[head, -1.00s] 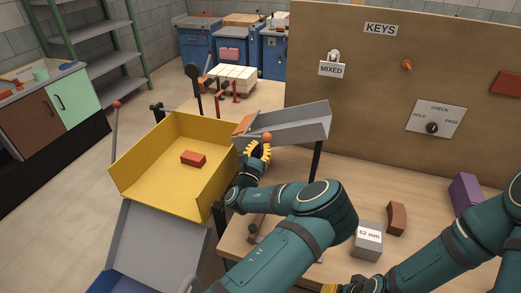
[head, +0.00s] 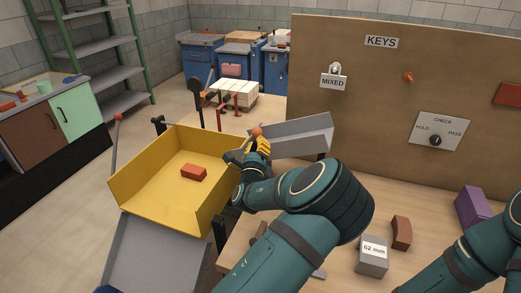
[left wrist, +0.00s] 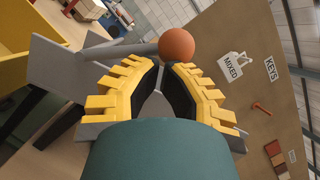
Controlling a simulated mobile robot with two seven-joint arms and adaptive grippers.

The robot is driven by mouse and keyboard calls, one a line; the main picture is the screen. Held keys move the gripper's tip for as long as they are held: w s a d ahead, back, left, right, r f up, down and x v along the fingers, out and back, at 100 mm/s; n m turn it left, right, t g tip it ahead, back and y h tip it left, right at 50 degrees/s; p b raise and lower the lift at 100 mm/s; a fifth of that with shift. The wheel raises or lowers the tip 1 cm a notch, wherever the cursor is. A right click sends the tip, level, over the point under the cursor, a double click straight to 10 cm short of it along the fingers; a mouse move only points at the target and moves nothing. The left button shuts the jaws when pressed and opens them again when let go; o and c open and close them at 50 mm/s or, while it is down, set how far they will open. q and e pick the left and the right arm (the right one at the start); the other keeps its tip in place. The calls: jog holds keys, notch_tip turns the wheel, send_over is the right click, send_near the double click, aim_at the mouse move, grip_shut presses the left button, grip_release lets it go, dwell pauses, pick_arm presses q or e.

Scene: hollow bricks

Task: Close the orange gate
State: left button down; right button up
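The orange ball knob (head: 257,131) stands at the left, lower end of the grey chute (head: 297,134). In the left wrist view the orange ball (left wrist: 177,46) sits at the end of a grey rod, just beyond my fingertips. My left gripper (head: 262,146) is at the knob; its yellow fingers (left wrist: 160,66) are drawn together at the tips with nothing seen between them. Whether the fingertips touch the ball, I cannot tell. The orange gate plate itself is not visible now; my gripper covers that end of the chute. My right gripper is out of the picture; only its arm shows at the lower right.
The yellow tray (head: 150,181) left of the chute holds a red brick (head: 194,172). A grey block marked 62 mm (head: 372,257), a brown brick (head: 401,233) and a purple block (head: 471,207) stand on the bench. The board (head: 378,105) rises behind.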

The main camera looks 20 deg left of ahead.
pick_arm(q)
jog(key=shift+a+r+n+y, duration=0.3)
jog(key=shift+a+r+n, duration=0.15)
jog(key=shift+n, duration=0.55)
jog(key=shift+f, duration=0.15)
